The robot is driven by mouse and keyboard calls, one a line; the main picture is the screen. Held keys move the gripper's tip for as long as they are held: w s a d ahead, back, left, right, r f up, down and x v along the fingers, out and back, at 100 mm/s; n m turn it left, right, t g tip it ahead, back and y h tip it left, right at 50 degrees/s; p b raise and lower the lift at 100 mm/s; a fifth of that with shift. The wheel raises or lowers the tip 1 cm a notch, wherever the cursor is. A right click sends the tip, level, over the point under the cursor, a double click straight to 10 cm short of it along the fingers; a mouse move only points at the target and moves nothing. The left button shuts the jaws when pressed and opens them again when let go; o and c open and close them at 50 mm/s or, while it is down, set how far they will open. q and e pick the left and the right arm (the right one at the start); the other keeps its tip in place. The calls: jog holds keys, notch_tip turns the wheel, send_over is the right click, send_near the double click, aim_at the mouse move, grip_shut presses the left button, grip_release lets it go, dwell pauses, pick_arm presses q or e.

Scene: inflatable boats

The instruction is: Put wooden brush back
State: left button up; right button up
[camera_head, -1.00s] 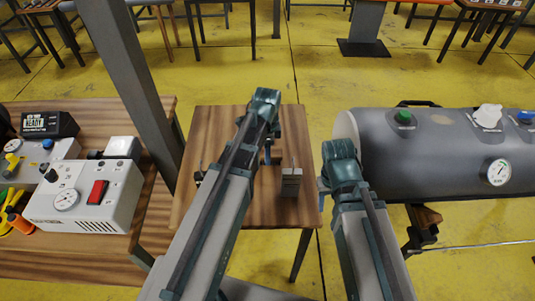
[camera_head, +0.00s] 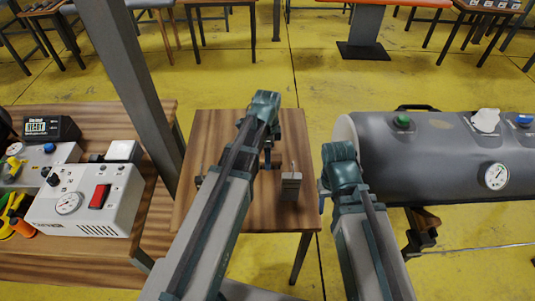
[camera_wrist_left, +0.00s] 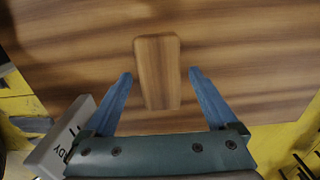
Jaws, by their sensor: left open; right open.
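The wooden brush (camera_wrist_left: 158,72) lies on the small table's wood top, a light brown block with rounded corners in the left wrist view. My left gripper (camera_wrist_left: 160,82) is open, with one blue finger on each side of the brush's near end and gaps between them. In the head view my left arm covers the brush, and the left gripper (camera_head: 235,168) is mostly hidden behind that arm. My right gripper (camera_head: 323,190) is largely hidden by its own arm, at the table's right edge, apart from the brush.
A small grey block (camera_head: 290,186) stands on the small table (camera_head: 205,135). A workbench with a white gauge box (camera_head: 90,205) is on the left, beside a grey post (camera_head: 130,85). A grey tank (camera_head: 440,150) is on the right.

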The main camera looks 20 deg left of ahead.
pick_arm(q)
notch_tip(320, 180, up, 11)
jog(key=p, duration=1)
pick_arm(e)
notch_tip(320, 180, up, 11)
pick_arm(q)
jog(key=shift+s, duration=0.1)
pick_arm(e)
jog(key=shift+s, duration=0.1)
